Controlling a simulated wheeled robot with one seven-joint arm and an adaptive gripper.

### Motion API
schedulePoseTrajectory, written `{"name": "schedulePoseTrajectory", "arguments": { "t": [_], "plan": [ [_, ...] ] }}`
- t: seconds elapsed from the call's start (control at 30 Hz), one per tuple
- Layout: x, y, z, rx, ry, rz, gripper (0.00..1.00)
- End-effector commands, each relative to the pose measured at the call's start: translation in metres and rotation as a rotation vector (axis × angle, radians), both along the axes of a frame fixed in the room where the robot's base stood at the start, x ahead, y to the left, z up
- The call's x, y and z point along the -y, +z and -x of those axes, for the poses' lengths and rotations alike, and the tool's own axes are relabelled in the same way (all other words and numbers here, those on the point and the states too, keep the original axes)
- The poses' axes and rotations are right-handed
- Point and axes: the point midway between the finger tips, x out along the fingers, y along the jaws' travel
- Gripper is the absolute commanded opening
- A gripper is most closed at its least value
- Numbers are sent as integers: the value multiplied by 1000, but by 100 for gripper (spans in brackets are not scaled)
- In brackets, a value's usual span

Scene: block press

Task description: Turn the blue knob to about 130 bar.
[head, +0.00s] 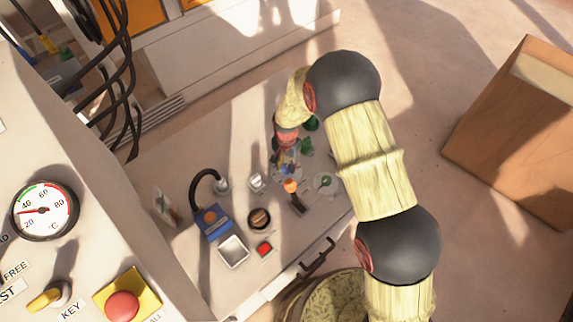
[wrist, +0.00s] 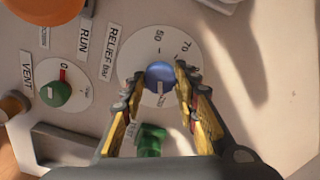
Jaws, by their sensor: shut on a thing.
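The blue knob (wrist: 160,75) sits on a round pale dial marked RELIEF bar in the wrist view. The figures 50 and 70 show at its top, and a partly covered figure that looks like 200 sits at its bottom. A pale line on the knob points down toward that lower figure. My gripper (wrist: 160,82) has one finger on each side of the knob and is shut on it. The fingers hide part of the scale. In the head view my gripper (head: 286,160) reaches down over the bench panel, and I cannot make out the blue knob there.
A green VENT knob (wrist: 56,93) is left of the dial, and a green part (wrist: 150,140) is just below, between my fingers. An orange dome (wrist: 45,8) is at upper left. A cardboard box (head: 515,130) stands at right. A gauge cabinet (head: 75,190) fills the left.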

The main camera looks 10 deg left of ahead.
Motion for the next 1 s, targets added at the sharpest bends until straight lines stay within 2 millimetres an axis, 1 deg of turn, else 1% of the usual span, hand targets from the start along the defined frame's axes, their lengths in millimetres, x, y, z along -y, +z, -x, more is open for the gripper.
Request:
{"name": "schedulePoseTrajectory", "arguments": {
  "t": [0.43,0.47,0.77,1.0],
  "plan": [
    [-1,0,0,1,-10,-1,5],
    [-1,0,0,1,-10,-1,31],
    [0,0,0,0,-10,-1,48],
    [0,0,0,0,-10,0,49]
  ]
}}
